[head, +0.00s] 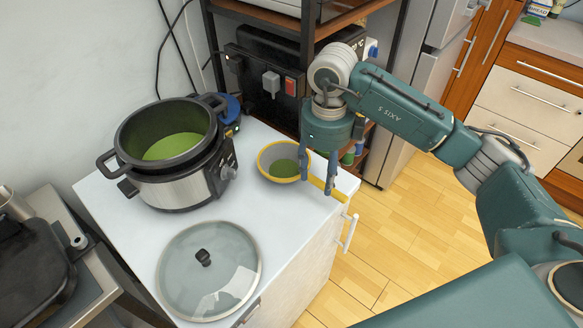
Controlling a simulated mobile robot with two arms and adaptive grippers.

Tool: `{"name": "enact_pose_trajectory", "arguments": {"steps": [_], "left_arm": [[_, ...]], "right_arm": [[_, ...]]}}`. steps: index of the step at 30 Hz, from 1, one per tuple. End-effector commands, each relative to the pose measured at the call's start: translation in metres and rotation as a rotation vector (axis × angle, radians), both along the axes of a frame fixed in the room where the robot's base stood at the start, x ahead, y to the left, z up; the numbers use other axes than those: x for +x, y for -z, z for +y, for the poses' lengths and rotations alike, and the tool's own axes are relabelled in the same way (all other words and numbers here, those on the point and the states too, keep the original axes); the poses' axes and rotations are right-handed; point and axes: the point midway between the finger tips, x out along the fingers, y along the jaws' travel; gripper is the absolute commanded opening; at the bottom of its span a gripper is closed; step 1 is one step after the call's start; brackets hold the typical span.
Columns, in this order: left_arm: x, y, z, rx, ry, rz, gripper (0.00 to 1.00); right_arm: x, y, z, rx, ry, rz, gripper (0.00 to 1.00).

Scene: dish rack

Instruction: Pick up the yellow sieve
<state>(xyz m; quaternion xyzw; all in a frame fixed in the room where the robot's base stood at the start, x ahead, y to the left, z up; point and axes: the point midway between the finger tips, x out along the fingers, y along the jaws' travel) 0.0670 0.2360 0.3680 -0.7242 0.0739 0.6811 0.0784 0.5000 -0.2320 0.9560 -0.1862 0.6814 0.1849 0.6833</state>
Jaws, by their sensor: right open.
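The yellow sieve (265,159) rests on the white counter, to the right of the slow cooker. Its round bowl has a yellow rim and a green inside, and its yellow handle (320,184) points right toward the counter's edge. My right gripper (318,187) points down over the handle. Its two fingers are apart, one on each side of the handle in this view. I cannot tell whether they touch it. The near finger hides part of the sieve's right side. My left gripper is not in view.
A slow cooker (190,187) with green contents stands left of the sieve. A glass lid (185,283) lies at the counter's front. A dark shelf unit (230,50) stands close behind. The white counter (290,215) is clear between lid and sieve.

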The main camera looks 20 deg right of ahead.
Motion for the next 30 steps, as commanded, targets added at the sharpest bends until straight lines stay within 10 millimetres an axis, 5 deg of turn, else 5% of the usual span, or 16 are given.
{"name": "enact_pose_trajectory", "arguments": {"steps": [4, 13, 22, 30], "left_arm": [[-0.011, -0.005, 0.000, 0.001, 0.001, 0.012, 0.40], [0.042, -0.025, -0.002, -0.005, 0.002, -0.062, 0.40], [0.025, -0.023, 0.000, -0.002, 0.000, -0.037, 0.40], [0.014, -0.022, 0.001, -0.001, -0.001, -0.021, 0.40]], "right_arm": [[-0.001, 0.010, -0.001, 0.000, 0.001, 0.004, 0.49], [-0.001, 0.050, -0.006, 0.001, 0.001, 0.002, 0.49], [0.000, 0.056, -0.006, 0.002, 0.000, -0.001, 0.49], [0.000, 0.056, -0.006, 0.002, 0.000, -0.001, 0.00]]}}
